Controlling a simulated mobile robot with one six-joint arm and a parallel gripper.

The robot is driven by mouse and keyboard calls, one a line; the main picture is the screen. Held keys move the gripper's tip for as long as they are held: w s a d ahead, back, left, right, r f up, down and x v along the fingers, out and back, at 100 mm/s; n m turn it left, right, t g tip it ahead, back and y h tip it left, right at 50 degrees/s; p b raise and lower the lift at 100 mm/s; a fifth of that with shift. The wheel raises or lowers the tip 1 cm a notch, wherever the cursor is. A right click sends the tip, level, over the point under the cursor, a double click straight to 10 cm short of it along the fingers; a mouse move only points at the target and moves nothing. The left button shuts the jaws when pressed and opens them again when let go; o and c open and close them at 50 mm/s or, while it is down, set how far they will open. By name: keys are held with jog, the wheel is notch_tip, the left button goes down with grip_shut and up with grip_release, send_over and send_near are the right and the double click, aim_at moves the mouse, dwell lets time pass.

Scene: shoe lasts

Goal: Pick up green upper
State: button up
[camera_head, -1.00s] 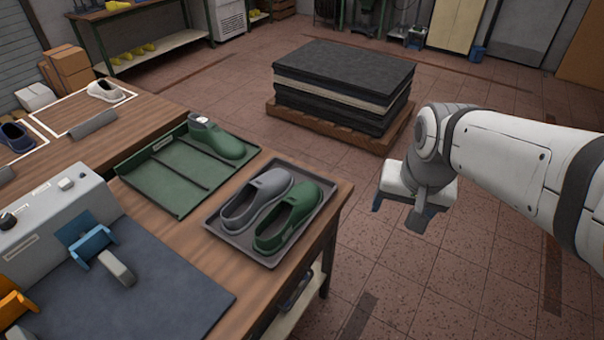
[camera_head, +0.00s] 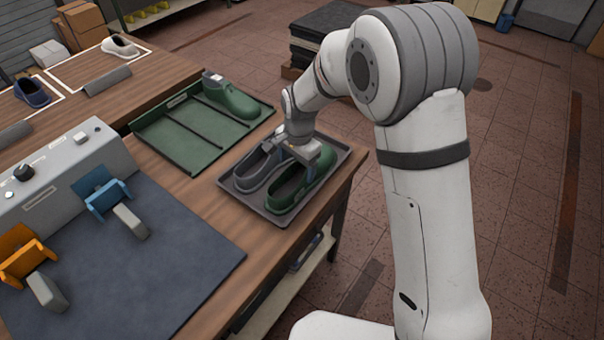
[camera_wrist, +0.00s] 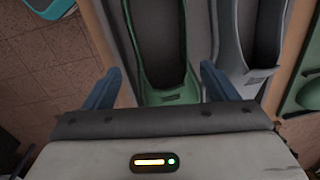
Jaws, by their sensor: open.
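The green upper (camera_head: 287,193) lies in the grey tray (camera_head: 268,216) near the table's right edge, beside a grey upper (camera_head: 252,176). My gripper (camera_head: 305,168) is over the tray, at the far part of the green upper, and partly hides both uppers. In the wrist view the green upper (camera_wrist: 165,97) shows between my two blue fingers, with the grey upper (camera_wrist: 228,75) just right of it. My gripper (camera_wrist: 160,88) is open, one finger on each side of the green upper's end. Whether the fingers touch it I cannot tell.
A green tray (camera_head: 165,147) behind holds another green shoe (camera_head: 232,104) with a last. A dark mat (camera_head: 150,270) and a grey machine (camera_head: 65,170) with blue and orange clamps are at left. Open floor lies right of the table.

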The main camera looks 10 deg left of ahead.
jog(key=shift+w+a+f+p, duration=0.15)
jog(key=shift+f+p, duration=0.15)
jog(key=shift+f, duration=0.7)
jog(key=shift+w+d+f+p, duration=0.15)
jog(key=shift+f+p, duration=0.2)
jog(key=shift+f, duration=0.7)
jog(key=shift+w+a+f+p, duration=0.15)
jog(key=shift+f+p, duration=0.15)
jog(key=shift+f, duration=0.7)
jog(key=shift+c, duration=0.6)
jog(key=c, duration=0.7)
